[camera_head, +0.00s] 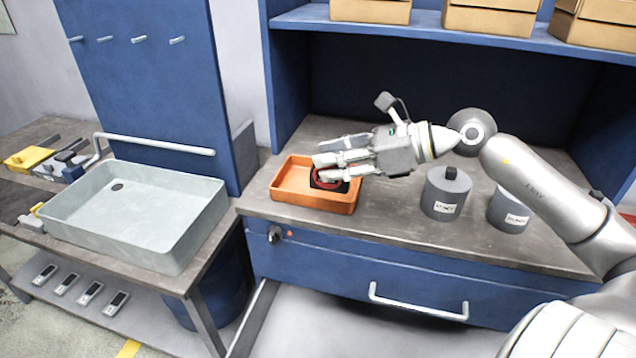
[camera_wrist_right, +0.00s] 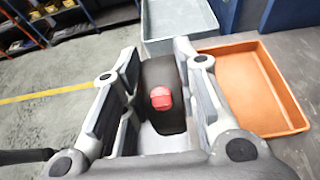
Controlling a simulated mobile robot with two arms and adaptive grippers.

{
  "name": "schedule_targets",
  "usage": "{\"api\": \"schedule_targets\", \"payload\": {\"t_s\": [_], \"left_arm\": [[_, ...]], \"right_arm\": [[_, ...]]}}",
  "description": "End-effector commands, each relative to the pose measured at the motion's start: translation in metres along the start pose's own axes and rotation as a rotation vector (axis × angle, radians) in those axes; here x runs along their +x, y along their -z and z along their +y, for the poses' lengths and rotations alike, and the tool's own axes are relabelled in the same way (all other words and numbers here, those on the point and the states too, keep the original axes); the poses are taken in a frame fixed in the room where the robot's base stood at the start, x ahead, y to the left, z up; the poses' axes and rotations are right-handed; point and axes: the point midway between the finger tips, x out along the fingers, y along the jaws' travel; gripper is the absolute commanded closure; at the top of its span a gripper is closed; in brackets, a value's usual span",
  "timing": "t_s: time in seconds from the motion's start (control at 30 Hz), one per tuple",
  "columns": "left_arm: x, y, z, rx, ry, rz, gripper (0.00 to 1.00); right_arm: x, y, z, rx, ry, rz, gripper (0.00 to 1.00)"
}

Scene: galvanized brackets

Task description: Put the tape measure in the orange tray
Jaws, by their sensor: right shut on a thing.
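The tape measure (camera_head: 327,181) is black with a red part. In the head view it appears in front of the orange tray (camera_head: 285,195). My right gripper (camera_head: 328,168) is shut on it, and its fingers hide part of it. In the right wrist view the tape measure (camera_wrist_right: 163,110) is between the two fingers, with its red part facing the camera. The orange tray (camera_wrist_right: 262,90) lies to the right of the fingers there, and its visible floor is empty. The exact height of the tape measure above the tray cannot be told. My left gripper is not in view.
A grey sink basin (camera_head: 150,225) stands left of the workbench. Two grey lidded canisters (camera_head: 445,195) (camera_head: 508,208) stand right of the tray. Cardboard boxes (camera_head: 490,18) sit on the blue shelf above. A drawer handle (camera_head: 420,308) sticks out below the bench top.

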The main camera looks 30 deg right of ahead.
Motion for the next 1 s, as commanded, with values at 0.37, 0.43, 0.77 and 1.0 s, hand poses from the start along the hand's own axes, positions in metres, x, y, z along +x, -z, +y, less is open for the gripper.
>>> {"api": "schedule_targets", "payload": {"t_s": [0.37, 0.43, 0.77, 1.0], "left_arm": [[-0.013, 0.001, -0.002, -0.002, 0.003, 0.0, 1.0], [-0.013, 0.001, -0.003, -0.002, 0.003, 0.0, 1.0], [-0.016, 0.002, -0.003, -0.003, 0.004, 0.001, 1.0], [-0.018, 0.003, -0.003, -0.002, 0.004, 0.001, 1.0]], "right_arm": [[0.006, -0.017, -0.024, 0.005, 0.009, 0.002, 1.0], [0.011, -0.014, -0.031, 0.004, 0.006, 0.001, 1.0], [0.025, -0.008, -0.053, 0.001, 0.004, -0.005, 1.0], [0.03, -0.005, -0.064, 0.001, 0.008, -0.004, 1.0]]}}
